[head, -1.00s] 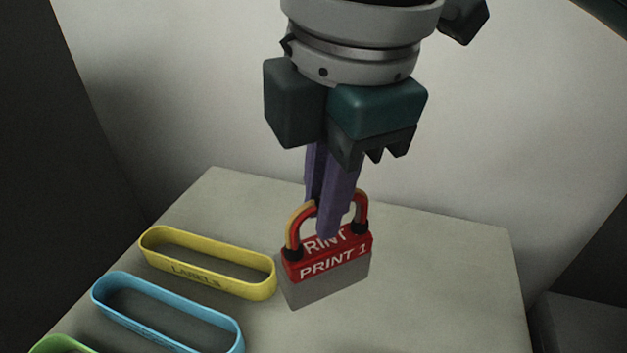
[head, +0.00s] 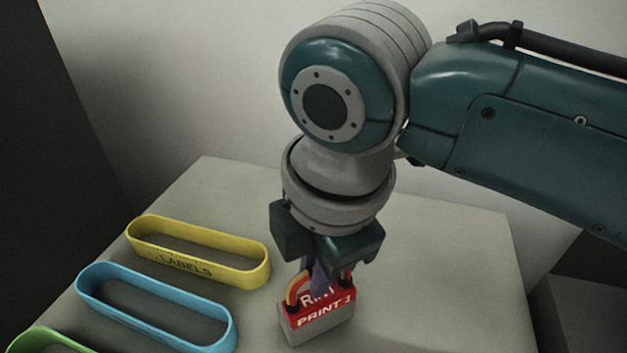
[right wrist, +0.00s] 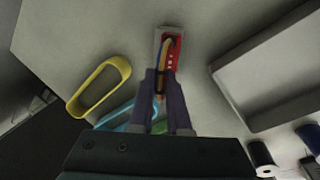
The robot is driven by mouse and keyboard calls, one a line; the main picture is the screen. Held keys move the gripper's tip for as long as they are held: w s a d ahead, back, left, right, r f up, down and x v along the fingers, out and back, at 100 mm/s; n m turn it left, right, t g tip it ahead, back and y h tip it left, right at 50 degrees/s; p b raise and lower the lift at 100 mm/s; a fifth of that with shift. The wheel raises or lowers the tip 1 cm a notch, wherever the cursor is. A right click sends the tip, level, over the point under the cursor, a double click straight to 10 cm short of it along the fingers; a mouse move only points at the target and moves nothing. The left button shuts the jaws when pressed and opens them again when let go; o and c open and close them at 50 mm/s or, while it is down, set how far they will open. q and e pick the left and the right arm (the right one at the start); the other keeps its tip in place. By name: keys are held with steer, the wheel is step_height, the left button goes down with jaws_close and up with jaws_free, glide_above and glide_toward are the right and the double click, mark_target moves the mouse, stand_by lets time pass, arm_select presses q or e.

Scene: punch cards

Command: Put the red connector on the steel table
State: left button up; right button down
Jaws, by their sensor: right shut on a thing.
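The red connector (head: 322,314) is a grey block with a red top lettered "PRINT 1" and an arched orange and red handle. In the head view it is upright at the front middle, over the pale table (head: 440,240); I cannot tell whether its base touches the surface. My right gripper (head: 318,286) comes down from above and its purple fingers are shut on the handle. In the right wrist view the connector (right wrist: 168,55) lies beyond the fingertips (right wrist: 160,85). The gripper partly hides the handle. My left gripper is not in view.
A yellow "LABELS" band (head: 198,268), a blue band (head: 155,325) and a green band (head: 45,342) sit to the left. A grey tray (right wrist: 275,70) and dark spools (right wrist: 262,155) show in the right wrist view. The table's right part is clear.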

steer(key=shift+f, duration=0.1)
steer(key=c, duration=0.9)
jaws_free()
step_height(320, 180, up, 11)
steer(key=s+p, duration=0.2)
steer(key=p, duration=0.1)
steer(key=s+d+f+m+y, duration=0.25)
steer(key=s+m, duration=0.35)
steer(key=m, duration=0.4)
steer(key=s+d+f+m+h, duration=0.1)
steer(key=s+d+m, duration=0.2)
steer(key=d, duration=0.2)
steer(key=s+d+f+m+t+h, duration=0.1)
steer(key=s+d+f+m, duration=0.1)
steer(key=s+d+m, duration=0.1)
steer(key=s+d+f+m+h, duration=0.1)
steer(key=s+d+m, duration=0.2)
steer(key=d+m, duration=0.2)
steer(key=shift+d+f+t, duration=0.15)
steer(key=shift+d, duration=0.45)
steer(key=shift+d+f+t, duration=0.1)
steer(key=shift+d+t, duration=0.05)
steer(key=shift+d, duration=0.45)
